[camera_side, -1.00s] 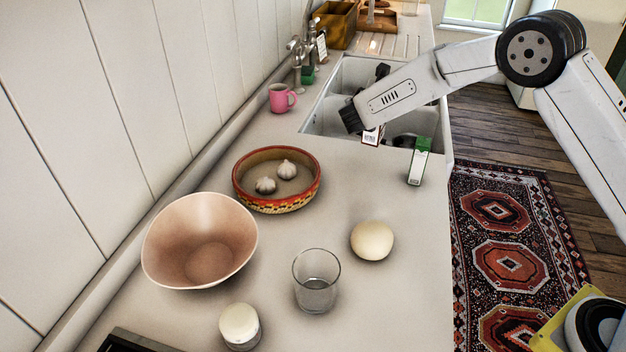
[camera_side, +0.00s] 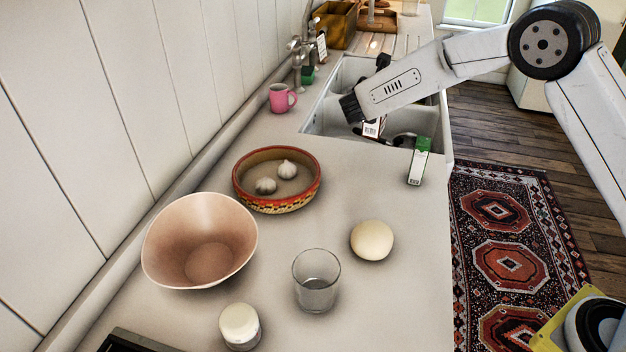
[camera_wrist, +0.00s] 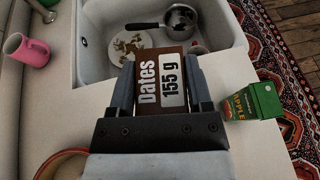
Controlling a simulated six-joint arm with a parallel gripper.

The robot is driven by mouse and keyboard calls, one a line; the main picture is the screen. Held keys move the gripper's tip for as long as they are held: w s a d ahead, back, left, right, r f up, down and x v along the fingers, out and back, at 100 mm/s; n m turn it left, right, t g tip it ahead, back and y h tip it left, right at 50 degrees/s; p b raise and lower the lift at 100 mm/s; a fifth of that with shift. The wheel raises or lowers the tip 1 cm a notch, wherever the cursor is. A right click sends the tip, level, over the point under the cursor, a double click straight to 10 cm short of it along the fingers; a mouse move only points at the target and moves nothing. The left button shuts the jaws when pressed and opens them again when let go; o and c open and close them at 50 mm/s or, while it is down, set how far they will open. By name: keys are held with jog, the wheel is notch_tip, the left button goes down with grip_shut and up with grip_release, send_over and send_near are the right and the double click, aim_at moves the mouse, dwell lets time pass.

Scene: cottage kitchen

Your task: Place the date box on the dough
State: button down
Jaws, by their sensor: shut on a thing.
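The date box (camera_wrist: 160,84), brown with a white label reading "Dates 155 g", is between the two fingers of my gripper (camera_wrist: 160,88) in the wrist view. My gripper is shut on it. The dough does not show in the wrist view.
A green-and-white apple carton (camera_side: 419,161) stands right of my gripper. The sink (camera_side: 325,118) holds a pan (camera_wrist: 178,20) and a plate (camera_wrist: 128,46). A patterned bowl (camera_side: 277,207) with garlic, a pink bowl (camera_side: 200,240), a glass (camera_side: 316,280) and a jar (camera_side: 240,325) surround the dough.

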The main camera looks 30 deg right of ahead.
jog(key=s+a+r+n+t+y, duration=0.2)
jog(key=s+a+n+y, duration=0.1)
jog(key=s+a, duration=0.5)
jog(key=s+a+r+n+t+y, duration=0.2)
jog(key=s+a, duration=0.6)
jog(key=s, duration=0.6)
jog(key=shift+s+a+n+t+y, duration=0.2)
jog(key=shift+a+n+t+y, duration=0.15)
jog(key=shift+n+y, duration=0.35)
jog(key=shift+f, duration=2.15)
jog(key=shift+f, duration=1.75)
jog(key=shift+f, duration=0.1)
